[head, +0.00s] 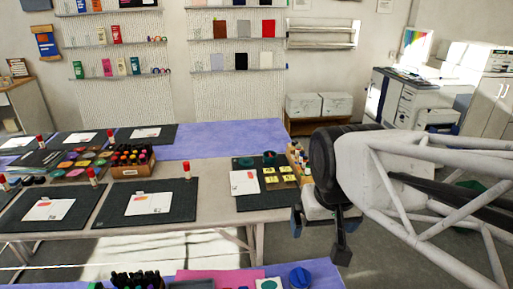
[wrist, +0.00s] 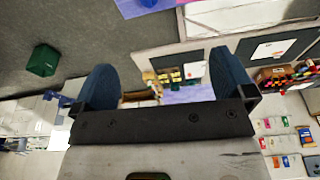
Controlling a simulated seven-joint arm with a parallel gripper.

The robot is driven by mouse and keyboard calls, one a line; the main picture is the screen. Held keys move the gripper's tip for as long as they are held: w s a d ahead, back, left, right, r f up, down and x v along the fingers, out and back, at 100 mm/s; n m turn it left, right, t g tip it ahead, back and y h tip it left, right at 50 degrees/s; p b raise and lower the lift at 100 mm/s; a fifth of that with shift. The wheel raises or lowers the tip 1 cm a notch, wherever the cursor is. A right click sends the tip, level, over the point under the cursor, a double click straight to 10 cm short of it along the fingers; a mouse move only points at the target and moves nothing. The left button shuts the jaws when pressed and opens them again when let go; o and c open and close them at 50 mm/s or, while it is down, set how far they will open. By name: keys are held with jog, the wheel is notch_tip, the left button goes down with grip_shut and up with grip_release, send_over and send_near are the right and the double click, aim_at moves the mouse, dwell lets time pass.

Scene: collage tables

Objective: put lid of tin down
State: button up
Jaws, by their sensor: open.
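My gripper (head: 320,236) is open and hangs in front of the right end of the middle table, to the right of its dark mat. In the wrist view its two blue finger pads (wrist: 165,85) stand wide apart with nothing between them. A small teal round tin (head: 270,157) stands at the back of that mat. A flat dark green disc (head: 246,162), perhaps its lid, lies left of it. A blue round tin (head: 299,278) sits on the near table at the bottom edge. I cannot tell which tin the task means.
The mat (head: 262,202) also holds a white card (head: 244,182) and small yellow pieces (head: 279,174). A wooden box of bottles (head: 132,160) stands left. A green bin (wrist: 43,60) is on the floor. The purple table part (head: 226,140) is clear.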

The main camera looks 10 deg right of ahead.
jog(key=shift+s+f, duration=0.4)
jog(key=shift+s, duration=0.35)
jog(key=shift+s+f, duration=0.4)
jog(key=shift+s, duration=0.3)
